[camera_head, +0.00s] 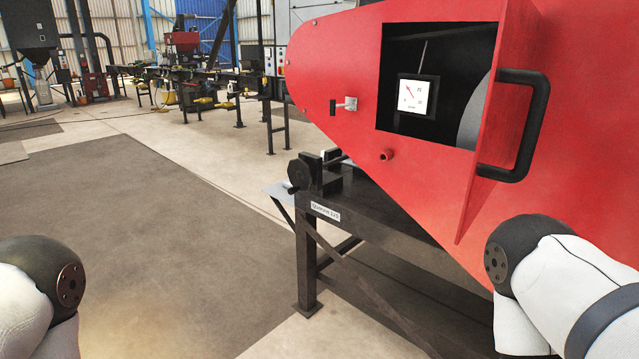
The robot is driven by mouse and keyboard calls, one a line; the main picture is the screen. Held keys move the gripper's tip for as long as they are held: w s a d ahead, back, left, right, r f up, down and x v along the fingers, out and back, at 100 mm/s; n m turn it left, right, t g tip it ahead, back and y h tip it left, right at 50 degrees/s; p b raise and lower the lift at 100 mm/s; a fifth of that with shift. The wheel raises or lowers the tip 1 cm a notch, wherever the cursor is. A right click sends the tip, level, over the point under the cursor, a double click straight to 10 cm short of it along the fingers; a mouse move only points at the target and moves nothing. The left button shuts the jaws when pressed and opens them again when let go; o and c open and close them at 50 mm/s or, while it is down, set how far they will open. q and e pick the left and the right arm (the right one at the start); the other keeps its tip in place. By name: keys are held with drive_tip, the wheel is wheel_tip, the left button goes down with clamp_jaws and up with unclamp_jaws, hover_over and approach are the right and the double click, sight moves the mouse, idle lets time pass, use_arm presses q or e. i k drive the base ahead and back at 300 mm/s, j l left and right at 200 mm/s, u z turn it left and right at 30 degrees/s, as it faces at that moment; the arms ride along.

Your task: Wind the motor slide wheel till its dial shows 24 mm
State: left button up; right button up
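A small dark wheel or knob (299,173) sits at the left end of a black slide block on the machine's dark steel frame (370,215). A square dial (417,95) with a white face, black rim and thin needle shows inside the opening in the red cover. Its needle slants to the upper left; the numbers are too small to read surely. Which wheel this dial belongs to I cannot tell. My arm links show at the lower left and lower right, apart from the wheel. Neither gripper is in view.
The red cover (345,75) fills the upper right. Its hinged door stands open toward me, with a black handle (520,125). A small latch (346,104) and a red stub (387,155) stick out of the cover. The floor left of the frame is clear.

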sight(300, 174)
drive_tip(key=i+j+z, duration=0.25)
drive_tip(key=j+z, duration=0.25)
drive_tip(key=i+j+z, duration=0.25)
drive_tip(key=j, duration=0.15)
drive_tip(key=j+z, duration=0.25)
